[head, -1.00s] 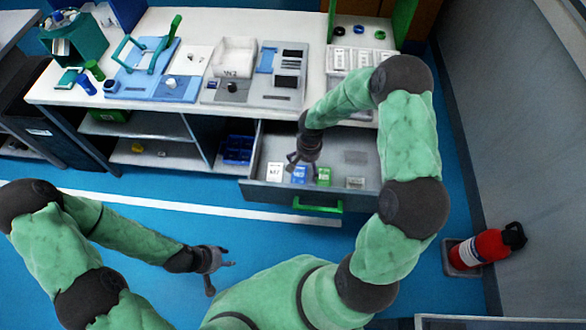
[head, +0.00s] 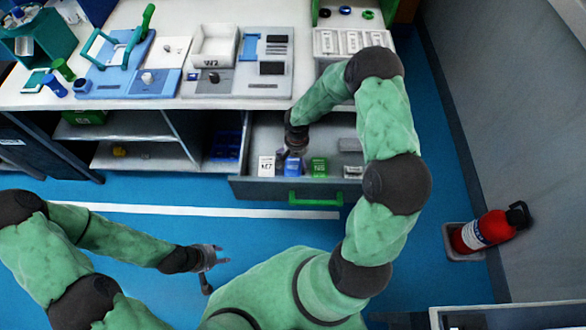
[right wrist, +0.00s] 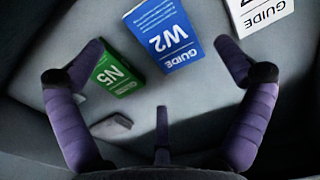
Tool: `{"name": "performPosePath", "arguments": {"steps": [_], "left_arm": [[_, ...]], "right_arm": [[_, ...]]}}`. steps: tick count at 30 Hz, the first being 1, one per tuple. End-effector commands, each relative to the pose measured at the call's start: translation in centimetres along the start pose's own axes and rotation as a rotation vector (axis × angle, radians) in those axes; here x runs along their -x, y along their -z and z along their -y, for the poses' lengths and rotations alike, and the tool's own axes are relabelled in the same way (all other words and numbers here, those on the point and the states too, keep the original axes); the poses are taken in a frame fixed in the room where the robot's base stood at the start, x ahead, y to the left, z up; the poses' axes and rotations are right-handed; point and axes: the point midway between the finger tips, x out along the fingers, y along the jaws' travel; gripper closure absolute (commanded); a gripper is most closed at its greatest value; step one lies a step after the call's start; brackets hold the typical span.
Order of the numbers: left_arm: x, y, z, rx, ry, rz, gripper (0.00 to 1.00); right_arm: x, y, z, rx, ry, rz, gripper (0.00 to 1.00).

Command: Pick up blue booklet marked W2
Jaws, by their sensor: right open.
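My left gripper (head: 217,272) is open and empty above the floor.
The drawer (head: 250,188) has a green handle (head: 315,199) and stands out below the white worktop (head: 190,101). A small grey item (right wrist: 110,126) lies in the drawer. A fire extinguisher (head: 488,230) stands by the right wall. Open floor lies in front of the drawer.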

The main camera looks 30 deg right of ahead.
Motion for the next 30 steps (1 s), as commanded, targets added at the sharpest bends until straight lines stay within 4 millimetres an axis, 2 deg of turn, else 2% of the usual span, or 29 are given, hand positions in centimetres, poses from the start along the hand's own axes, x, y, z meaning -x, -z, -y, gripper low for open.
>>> {"name": "performPosePath", "arguments": {"steps": [11, 19, 24, 30], "left_arm": [[-2.0, 0.1, 0.7, 0.000, 0.000, 0.000, 0.60], [-1.9, 0.1, 0.7, 0.000, 0.000, 0.000, 0.60], [-1.9, 0.1, 0.7, 0.000, 0.000, 0.000, 0.60], [-1.9, 0.1, 0.7, 0.000, 0.000, 0.000, 0.60]], "right_arm": [[-4.7, -0.2, 0.0, 0.001, 0.000, 0.002, 0.00], [-4.9, -0.1, 0.0, 0.000, 0.001, 0.000, 0.00], [-4.9, -0.1, 0.0, 0.000, 0.001, 0.000, 0.48], [-4.9, -0.1, 0.0, 0.000, 0.001, 0.001, 0.51]]}}
